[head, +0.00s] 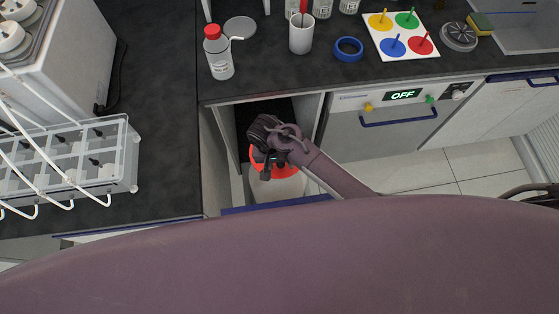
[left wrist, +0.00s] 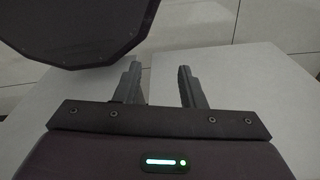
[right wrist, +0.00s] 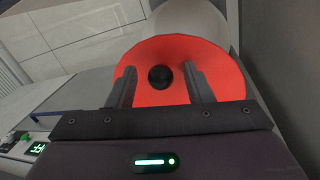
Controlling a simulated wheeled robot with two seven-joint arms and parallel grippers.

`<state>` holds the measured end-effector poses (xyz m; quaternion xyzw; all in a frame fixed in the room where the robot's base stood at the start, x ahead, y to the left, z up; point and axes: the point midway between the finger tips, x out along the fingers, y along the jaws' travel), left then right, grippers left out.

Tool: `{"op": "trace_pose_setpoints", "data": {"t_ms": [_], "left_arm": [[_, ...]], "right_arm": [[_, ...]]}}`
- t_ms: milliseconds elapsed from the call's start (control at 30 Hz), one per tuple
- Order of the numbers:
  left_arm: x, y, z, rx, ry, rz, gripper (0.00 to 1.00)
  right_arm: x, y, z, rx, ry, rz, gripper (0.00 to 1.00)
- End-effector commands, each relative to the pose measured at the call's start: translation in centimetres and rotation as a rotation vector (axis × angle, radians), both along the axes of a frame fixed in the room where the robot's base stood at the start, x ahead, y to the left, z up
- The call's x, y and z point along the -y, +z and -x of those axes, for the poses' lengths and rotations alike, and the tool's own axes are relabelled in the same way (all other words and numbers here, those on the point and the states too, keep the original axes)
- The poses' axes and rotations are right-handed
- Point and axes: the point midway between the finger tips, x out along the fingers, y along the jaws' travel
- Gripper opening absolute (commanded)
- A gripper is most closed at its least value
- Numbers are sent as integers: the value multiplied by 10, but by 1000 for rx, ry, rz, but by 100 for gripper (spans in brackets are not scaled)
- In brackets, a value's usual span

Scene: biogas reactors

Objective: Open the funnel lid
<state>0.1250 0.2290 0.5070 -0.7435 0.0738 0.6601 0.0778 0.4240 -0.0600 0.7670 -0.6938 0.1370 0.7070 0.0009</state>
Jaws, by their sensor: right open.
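A round red-orange piece with a dark centre (right wrist: 205,52) sits on a pale, rounded container (right wrist: 192,18) in the right wrist view. I cannot tell if the dark centre is a knob or a hole. In the head view the red piece (head: 290,172) and pale container (head: 282,190) show in the open cabinet bay, partly hidden by my right arm. My right gripper (right wrist: 160,77) is open, its fingers either side of the dark centre; contact cannot be told. It also shows in the head view (head: 268,161). My left gripper (left wrist: 158,70) is open and empty over floor tiles.
The countertop above holds a red-capped bottle (head: 218,58), a white cup (head: 301,38), a blue ring (head: 348,49) and a coloured peg board (head: 402,38). Cabinet walls flank the bay closely. A white rack (head: 125,160) stands on the left counter.

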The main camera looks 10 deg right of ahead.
Motion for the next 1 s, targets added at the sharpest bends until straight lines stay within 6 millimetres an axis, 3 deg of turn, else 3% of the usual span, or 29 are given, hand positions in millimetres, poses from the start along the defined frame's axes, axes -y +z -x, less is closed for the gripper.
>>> {"op": "trace_pose_setpoints", "data": {"t_ms": [100, 467, 767, 1000], "left_arm": [[-1, -1, 4, -6, -1, -1, 36], [-2, -3, 22, -34, -1, -3, 36], [-2, 0, 21, -31, -1, -4, 36], [-2, 18, 17, -26, -1, -4, 36]], "right_arm": [[0, 0, 0, 0, 0, 0, 46], [0, 0, 0, 0, 0, 0, 0], [0, 4, -1, -10, -1, 0, 0], [-1, 21, -7, -102, -5, -3, 0]]}}
